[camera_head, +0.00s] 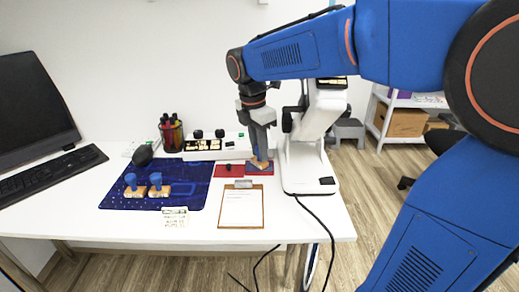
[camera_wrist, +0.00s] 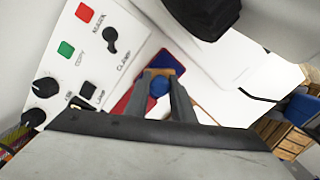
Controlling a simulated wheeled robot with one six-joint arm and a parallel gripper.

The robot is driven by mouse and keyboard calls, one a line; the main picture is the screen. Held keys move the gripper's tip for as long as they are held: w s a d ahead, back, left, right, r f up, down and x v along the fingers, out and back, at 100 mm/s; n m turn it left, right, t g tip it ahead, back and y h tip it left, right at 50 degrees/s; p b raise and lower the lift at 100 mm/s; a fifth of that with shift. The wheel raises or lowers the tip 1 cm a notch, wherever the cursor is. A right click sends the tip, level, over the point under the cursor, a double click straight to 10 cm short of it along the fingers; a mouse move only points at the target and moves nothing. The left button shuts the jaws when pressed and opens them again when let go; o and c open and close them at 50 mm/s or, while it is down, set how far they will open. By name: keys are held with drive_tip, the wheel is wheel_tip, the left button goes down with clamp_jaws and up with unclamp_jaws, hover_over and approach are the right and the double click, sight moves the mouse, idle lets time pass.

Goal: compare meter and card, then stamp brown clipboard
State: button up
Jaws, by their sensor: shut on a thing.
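My gripper (camera_head: 261,158) is shut on a stamp (camera_head: 262,164) with a wooden base; the wrist view shows its blue knob (camera_wrist: 159,86) between the fingers (camera_wrist: 160,95). The stamp is over or on a blue pad (camera_head: 254,171); I cannot tell if they touch. A red pad (camera_head: 222,172) lies just left of it. The brown clipboard (camera_head: 241,227) with white paper lies in front of the pads. A small white card (camera_head: 175,216) lies to its left, its print too small to read. No meter is clearly readable; a white control box (camera_head: 231,147) stands behind.
Two more blue-knobbed stamps (camera_head: 130,187) (camera_head: 155,187) stand on a dark blue mat (camera_head: 191,203). A white microscope-like device (camera_head: 307,170) stands close right of my gripper. A pen cup (camera_head: 172,136), keyboard (camera_head: 52,174) and monitor (camera_head: 32,105) are at left. The front table strip is clear.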

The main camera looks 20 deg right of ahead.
drive_tip(key=shift+r, duration=3.5)
drive_tip(key=shift+f, duration=0.1)
drive_tip(key=shift+f, duration=3.4)
drive_tip(key=shift+r, duration=0.15)
drive_tip(key=shift+r, duration=3.3)
drive_tip(key=shift+c, duration=0.4)
